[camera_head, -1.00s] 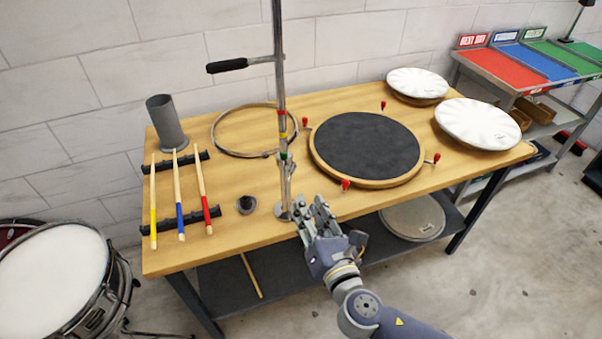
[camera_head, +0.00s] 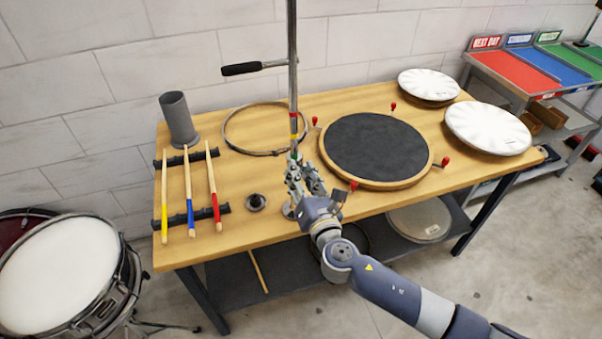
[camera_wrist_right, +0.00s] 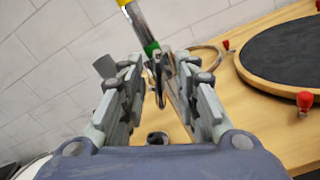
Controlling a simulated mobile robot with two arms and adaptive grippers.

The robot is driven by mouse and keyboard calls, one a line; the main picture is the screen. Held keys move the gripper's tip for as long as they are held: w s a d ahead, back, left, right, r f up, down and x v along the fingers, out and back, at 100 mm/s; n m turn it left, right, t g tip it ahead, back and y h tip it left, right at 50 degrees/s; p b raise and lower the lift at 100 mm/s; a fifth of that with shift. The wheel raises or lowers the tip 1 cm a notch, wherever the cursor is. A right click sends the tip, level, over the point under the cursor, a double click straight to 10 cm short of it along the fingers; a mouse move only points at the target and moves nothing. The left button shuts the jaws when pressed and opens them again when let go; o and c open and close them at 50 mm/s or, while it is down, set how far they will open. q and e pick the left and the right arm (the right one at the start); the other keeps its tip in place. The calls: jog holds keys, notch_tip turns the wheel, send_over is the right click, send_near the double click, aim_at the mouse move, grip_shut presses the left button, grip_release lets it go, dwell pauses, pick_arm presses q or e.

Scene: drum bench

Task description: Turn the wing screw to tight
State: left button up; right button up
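The upright metal stand post (camera_head: 293,70) rises from the front of the bench, with red, yellow and green bands. In the right wrist view, the post (camera_wrist_right: 131,14) comes down to a small shiny metal piece (camera_wrist_right: 157,72) below the green band. This looks like the wing screw, but its wings are hard to make out. My right gripper (camera_head: 304,168) is at the post, just below the bands, and partly hides its lower part. In the wrist view, the right gripper (camera_wrist_right: 160,76) has its fingers apart, with the metal piece between or just beyond the tips. Contact cannot be told. My left gripper is out of view.
A black handle (camera_head: 241,69) sticks out left from the post. A dark round pad (camera_head: 375,146) with red knobs lies close to the right. Drumsticks (camera_head: 188,190) on racks, a dark knob-like piece (camera_head: 256,202) and a metal hoop (camera_head: 232,140) lie left of the post.

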grip_shut()
